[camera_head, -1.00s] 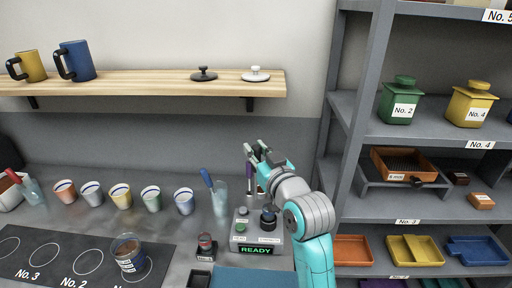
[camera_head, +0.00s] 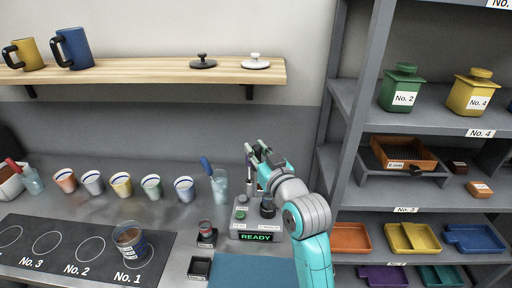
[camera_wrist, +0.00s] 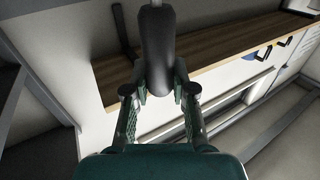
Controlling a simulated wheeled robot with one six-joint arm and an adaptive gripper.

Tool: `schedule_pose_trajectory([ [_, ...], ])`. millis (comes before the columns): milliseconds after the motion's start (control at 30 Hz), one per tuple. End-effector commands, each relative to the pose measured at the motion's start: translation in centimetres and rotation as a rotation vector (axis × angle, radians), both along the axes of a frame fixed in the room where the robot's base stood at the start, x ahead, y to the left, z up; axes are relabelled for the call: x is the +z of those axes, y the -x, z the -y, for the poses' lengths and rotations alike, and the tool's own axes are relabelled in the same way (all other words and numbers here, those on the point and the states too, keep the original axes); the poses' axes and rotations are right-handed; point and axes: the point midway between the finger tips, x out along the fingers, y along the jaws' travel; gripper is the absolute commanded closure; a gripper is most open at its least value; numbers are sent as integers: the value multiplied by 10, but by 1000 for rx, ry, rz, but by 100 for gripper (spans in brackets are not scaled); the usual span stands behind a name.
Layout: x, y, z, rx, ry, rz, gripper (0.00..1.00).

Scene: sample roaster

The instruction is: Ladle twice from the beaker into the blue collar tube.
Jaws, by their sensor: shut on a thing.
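My gripper (camera_head: 262,150) is raised above the back of the counter, near the grey control box. In the wrist view it is shut on a dark, rounded handle (camera_wrist: 157,50) with a thin pale rod beyond it; its far end is out of view. A clear glass vessel (camera_head: 220,188) with a blue-handled tool leaning in it stands left of my gripper. I cannot tell which is the beaker or the blue collar tube.
Several cups stand in a row, including a blue-rimmed cup (camera_head: 184,190). A dark-filled jar (camera_head: 129,239) sits on the black numbered mat (camera_head: 60,262). The control box (camera_head: 257,236) reads READY. A wooden shelf (camera_head: 140,70) hangs behind; a grey rack (camera_head: 355,120) stands right.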

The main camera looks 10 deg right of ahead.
Motion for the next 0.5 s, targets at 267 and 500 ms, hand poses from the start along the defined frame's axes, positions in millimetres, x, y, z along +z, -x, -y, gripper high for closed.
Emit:
schedule_pose_trajectory([
  [267, 0, 1, 12, -1, -73, 11, 100],
  [500, 0, 3, 21, -2, -134, 19, 100],
])
